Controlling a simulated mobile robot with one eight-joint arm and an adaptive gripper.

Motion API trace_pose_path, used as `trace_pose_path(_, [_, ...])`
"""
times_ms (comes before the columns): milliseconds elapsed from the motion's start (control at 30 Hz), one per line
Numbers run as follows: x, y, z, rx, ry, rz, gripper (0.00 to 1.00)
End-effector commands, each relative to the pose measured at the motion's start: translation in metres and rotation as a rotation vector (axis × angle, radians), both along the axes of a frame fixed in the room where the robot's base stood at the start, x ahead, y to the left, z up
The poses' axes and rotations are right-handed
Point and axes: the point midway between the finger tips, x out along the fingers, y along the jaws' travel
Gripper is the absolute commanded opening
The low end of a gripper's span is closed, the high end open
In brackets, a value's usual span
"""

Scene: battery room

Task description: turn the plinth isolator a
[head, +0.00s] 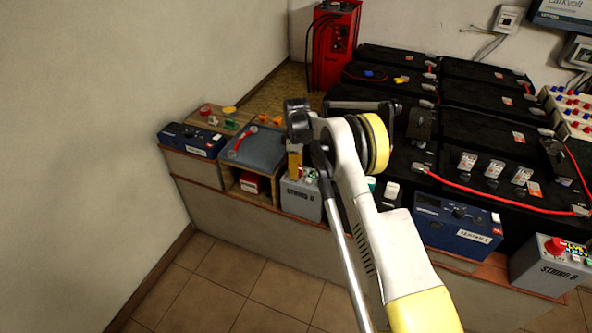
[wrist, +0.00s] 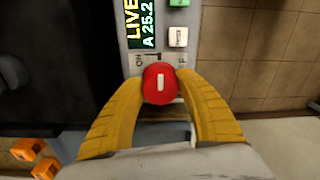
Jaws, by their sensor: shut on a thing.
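The plinth isolator a shows in the wrist view as a round red knob (wrist: 160,84) with a short white bar. The bar stands upright in the picture, between an ON mark at left and a partly covered mark at right. My gripper (wrist: 161,88) has its two yellow fingers shut around the knob, one on each side. In the head view my gripper (head: 295,166) points down over the grey STRING box (head: 302,203) at the plinth's front; the knob is hidden there. A lit display (wrist: 139,22) reading LIVE A 25.2 sits above the knob in the wrist view.
Black battery blocks (head: 470,125) fill the bench to the right. A wooden box with a grey top (head: 255,150) stands left of the grey box. A similar STRING box (head: 548,265) with a red knob (head: 555,246) stands far right. Tiled floor (head: 250,285) in front is clear.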

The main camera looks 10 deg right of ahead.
Motion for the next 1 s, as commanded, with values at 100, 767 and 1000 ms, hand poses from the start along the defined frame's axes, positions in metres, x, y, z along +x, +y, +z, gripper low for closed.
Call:
trace_pose_path(100, [0.0001, -0.0003, 0.0002, 0.0, 0.0, -0.032, 0.1])
trace_pose_path(767, [-0.0005, -0.0006, 0.0006, 0.0, 0.0, -0.569, 0.09])
trace_pose_path(1000, [-0.0008, -0.0005, 0.0002, -0.001, 0.0, -0.797, 0.09])
